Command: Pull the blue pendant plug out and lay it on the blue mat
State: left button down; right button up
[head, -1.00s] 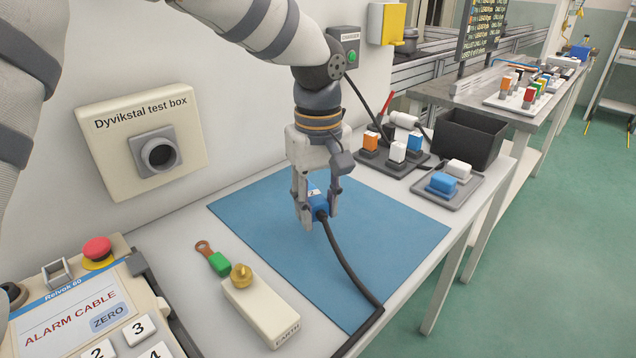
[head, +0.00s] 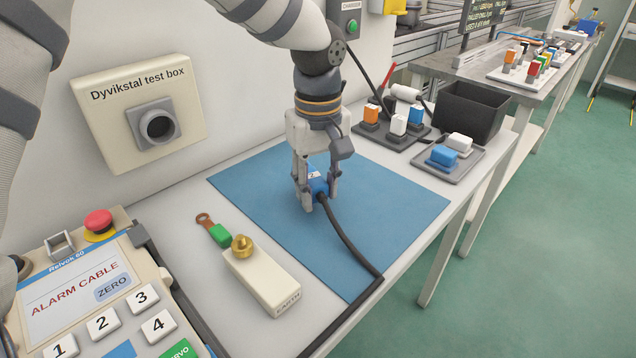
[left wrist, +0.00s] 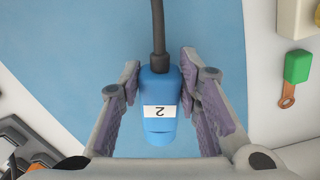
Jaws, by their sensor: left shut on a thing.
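My left gripper (head: 320,199) is shut on the blue plug (head: 319,186), low over the blue mat (head: 390,205). The left wrist view shows the plug (left wrist: 158,105) between the two fingers, with a white label marked "2" on it. A black cable (head: 350,248) runs from the plug across the mat toward the table's front edge. I cannot tell whether the plug touches the mat. The test box socket (head: 158,127) on the wall panel is empty. My right gripper is not in view.
A white EARTH block (head: 262,282) with a brass knob and a green-handled lug (head: 219,235) lie left of the mat. A keypad pendant (head: 95,300) is at lower left. Plug trays (head: 372,146) and a black bin (head: 470,112) stand beyond the mat. Most of the mat is clear.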

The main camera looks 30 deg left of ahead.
pick_arm(q)
jog(key=shift+f, duration=1.05)
jog(key=c, duration=1.1)
grip_release()
notch_tip(320, 180, up, 12)
jog(key=shift+f, duration=0.1)
